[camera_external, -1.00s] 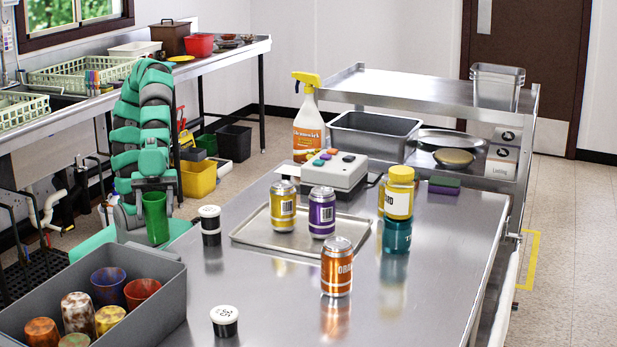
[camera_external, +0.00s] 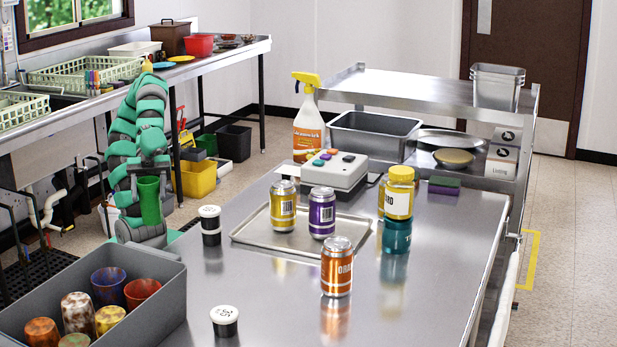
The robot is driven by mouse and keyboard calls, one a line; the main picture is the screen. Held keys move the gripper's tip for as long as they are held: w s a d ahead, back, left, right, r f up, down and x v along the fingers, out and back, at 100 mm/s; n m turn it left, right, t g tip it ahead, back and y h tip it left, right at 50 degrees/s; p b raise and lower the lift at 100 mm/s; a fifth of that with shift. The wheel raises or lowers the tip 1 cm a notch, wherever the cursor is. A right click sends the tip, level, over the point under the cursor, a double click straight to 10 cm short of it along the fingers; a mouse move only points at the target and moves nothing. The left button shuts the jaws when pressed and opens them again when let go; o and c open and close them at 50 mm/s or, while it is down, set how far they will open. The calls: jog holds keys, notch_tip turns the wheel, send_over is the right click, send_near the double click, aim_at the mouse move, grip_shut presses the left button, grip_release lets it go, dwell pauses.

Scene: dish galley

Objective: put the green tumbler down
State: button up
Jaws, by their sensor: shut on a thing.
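The green tumbler (camera_external: 150,203) is upright in my gripper (camera_external: 151,181), at the left edge of the steel table (camera_external: 280,290). My gripper is shut on it near its rim. The tumbler is above the back of the grey bin; I cannot tell whether its base is over the table edge or beyond it. My arm rises behind it.
A grey bin (camera_external: 165,300) with several cups stands at the front left. A metal tray (camera_external: 262,240) holds a yellow can and a purple can (camera_external: 322,215). An orange can (camera_external: 337,270) stands in front.

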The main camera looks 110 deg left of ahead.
jog(key=w+d+r+n+t+y+p, duration=0.1)
jog(key=w+d+r+p, duration=0.15)
jog(key=w+p, duration=0.6)
jog(key=w+d+r+n+y+p, duration=0.1)
jog(key=w+r+p, duration=0.25)
jog(key=w, duration=1.05)
jog(key=w+d+r+n+t+p, duration=0.1)
jog(key=w+d+r+p, duration=0.1)
jog(key=w+p, duration=0.7)
jog(key=w+d+f+m+p, duration=0.1)
jog(key=w+d+f+p, duration=0.2)
jog(key=w+d+p, duration=0.4)
jog(key=shift+g, duration=0.3)
jog(key=f+b, duration=0.1)
jog(key=f, duration=0.2)
jog(key=w+f+b, duration=0.1)
jog(key=f, duration=0.6)
jog(key=shift+w+a+f+b, duration=0.15)
jog(key=shift+w+b, duration=0.15)
jog(key=shift+b, duration=0.1)
jog(key=o, duration=1)
